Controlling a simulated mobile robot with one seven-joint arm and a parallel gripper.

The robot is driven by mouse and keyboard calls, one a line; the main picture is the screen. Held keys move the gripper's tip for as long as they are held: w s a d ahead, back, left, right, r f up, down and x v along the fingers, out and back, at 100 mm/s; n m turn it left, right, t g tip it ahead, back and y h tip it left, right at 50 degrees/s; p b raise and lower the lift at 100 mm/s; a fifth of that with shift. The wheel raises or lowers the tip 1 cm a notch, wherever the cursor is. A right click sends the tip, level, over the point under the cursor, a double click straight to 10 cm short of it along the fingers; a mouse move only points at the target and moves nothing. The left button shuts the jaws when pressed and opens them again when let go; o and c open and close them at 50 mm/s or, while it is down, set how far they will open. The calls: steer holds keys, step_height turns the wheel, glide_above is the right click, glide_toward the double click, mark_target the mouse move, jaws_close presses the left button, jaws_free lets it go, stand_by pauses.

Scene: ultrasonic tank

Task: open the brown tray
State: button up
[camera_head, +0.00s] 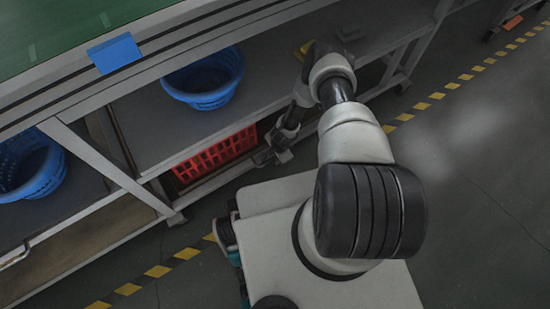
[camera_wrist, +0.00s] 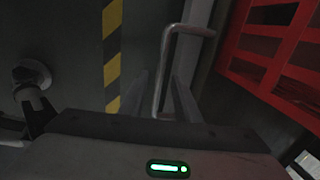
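My gripper (camera_head: 272,155) is low beside the shelf unit, next to the red crate in the head view. In the wrist view my gripper (camera_wrist: 160,88) has its two fingers apart. A grey bent metal handle (camera_wrist: 165,65) shows in the gap between them; I cannot tell whether either finger touches it. In the head view a brown tray surface (camera_head: 85,243) lies low at the left under the shelf, with a pale handle (camera_head: 15,258) at its left. I cannot tell whether the handle at my gripper belongs to a brown tray.
The red crate (camera_head: 215,155) sits low under the shelf and also shows close at the right in the wrist view (camera_wrist: 275,45). Blue baskets (camera_head: 205,80) (camera_head: 35,165) stand on the shelves. A yellow-black floor stripe (camera_head: 157,271) runs along the unit. Open floor lies at the right.

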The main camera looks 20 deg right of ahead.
steer(key=shift+f, duration=0.2)
jaws_close()
